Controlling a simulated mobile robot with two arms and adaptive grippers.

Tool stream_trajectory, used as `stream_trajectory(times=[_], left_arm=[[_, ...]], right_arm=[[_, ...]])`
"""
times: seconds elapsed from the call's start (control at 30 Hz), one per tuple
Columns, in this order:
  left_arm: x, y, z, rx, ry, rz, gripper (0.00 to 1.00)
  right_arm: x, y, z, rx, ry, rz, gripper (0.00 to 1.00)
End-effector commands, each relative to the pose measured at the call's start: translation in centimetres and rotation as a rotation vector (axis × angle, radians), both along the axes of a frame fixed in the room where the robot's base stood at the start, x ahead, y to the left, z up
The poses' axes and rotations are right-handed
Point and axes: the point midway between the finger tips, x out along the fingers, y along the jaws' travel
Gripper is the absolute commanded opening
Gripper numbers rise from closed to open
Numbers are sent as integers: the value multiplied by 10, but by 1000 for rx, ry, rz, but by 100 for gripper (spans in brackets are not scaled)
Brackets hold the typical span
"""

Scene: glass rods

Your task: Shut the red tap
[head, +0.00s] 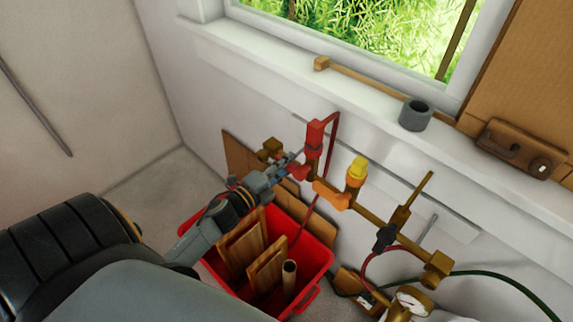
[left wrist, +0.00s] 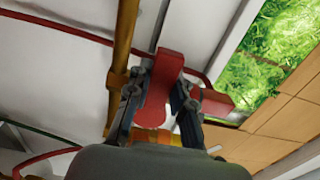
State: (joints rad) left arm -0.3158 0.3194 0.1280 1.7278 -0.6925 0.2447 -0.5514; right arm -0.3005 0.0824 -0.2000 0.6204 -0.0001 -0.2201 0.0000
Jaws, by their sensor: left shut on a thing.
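The red tap (head: 315,138) sits on the brass pipe under the window, its red upper part upright in the head view. My left gripper (head: 293,164) reaches in from the left at the tap's lower part. In the left wrist view my left gripper (left wrist: 162,100) has a finger on either side of a red piece of the tap (left wrist: 168,66) and is shut on it. Another red part (left wrist: 216,104) shows to the right of the fingers. The exact contact is partly hidden by the fingers. My right gripper is in neither view.
A yellow tap (head: 356,171) stands close by on the same brass pipe (head: 374,217). A red crate (head: 318,255) with wooden boards is below. A grey cup-like ring (head: 415,114) rests on the windowsill (head: 270,63). A gauge (head: 411,300) and hoses lie at lower right.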

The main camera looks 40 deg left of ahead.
Motion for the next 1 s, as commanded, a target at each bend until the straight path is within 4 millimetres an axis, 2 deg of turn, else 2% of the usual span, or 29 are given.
stream_trajectory(times=[0.37, 0.4, 0.5, 0.53, 0.83, 1.0], left_arm=[[0, 0, 0, 17, -1, 0, 0], [0, 0, 0, 17, -1, 0, 24], [0, 0, 0, 16, -1, 0, 44], [0, 0, 0, 15, -1, 0, 46], [-1, 0, 0, 11, -1, 0, 46], [-19, 2, -1, 11, 1, 0, 46]], right_arm=[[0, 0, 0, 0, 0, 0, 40], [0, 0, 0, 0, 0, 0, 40], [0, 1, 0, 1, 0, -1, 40], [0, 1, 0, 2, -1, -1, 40], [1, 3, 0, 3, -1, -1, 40], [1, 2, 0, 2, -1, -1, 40]])
